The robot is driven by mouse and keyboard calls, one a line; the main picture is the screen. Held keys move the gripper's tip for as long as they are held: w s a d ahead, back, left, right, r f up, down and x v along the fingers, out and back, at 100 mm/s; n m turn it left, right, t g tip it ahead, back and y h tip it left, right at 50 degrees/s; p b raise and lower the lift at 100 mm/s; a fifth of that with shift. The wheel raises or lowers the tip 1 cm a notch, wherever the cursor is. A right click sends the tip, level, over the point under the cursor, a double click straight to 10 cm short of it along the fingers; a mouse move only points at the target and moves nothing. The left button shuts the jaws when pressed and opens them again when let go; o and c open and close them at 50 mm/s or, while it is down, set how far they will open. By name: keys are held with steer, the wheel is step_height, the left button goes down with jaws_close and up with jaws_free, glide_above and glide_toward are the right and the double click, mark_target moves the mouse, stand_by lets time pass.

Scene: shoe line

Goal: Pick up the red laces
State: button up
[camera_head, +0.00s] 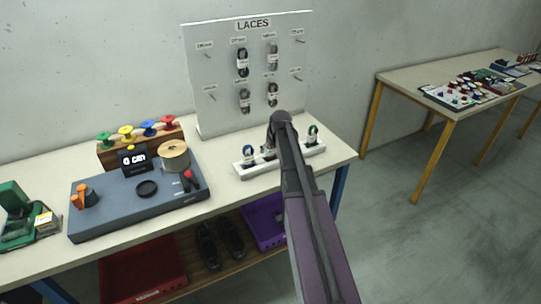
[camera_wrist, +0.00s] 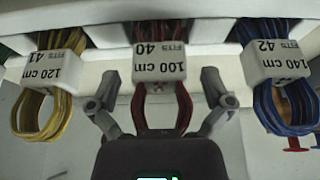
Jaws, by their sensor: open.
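The red laces (camera_wrist: 162,108) hang in a looped bundle in the middle of the wrist view, banded by a white tag reading 100 cm, fits 40. My gripper (camera_wrist: 160,92) is open, with one finger on each side of the red bundle. The fingers look apart from the laces. In the head view my gripper (camera_head: 272,143) is over the low white rack (camera_head: 249,173) on the table, and the arm hides part of it. The red laces cannot be made out clearly there.
Yellow laces (camera_wrist: 42,112) hang left of the red ones and blue laces (camera_wrist: 286,105) hang right. A white LACES board (camera_head: 222,115) stands behind the rack. A grey-blue station (camera_head: 120,205) and spools (camera_head: 126,132) are left. A second table (camera_head: 405,78) stands far right.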

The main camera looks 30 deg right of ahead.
mark_target(271, 148)
steer(key=c, duration=1)
steer(key=shift+r, duration=0.2)
step_height(271, 148, up, 3)
steer(key=p, duration=0.3)
steer(key=shift+s+a+r+p, duration=0.1)
steer(key=shift+s+r+p, duration=0.2)
steer(key=shift+p, duration=0.2)
steer(key=s+a, duration=0.2)
steer(key=s, duration=0.2)
steer(key=s+a, duration=0.2)
steer(key=s, duration=0.3)
steer(key=s+a+r+p, duration=0.1)
steer(key=s+a, duration=0.1)
steer(key=s, duration=0.3)
steer(key=shift+a, duration=0.3)
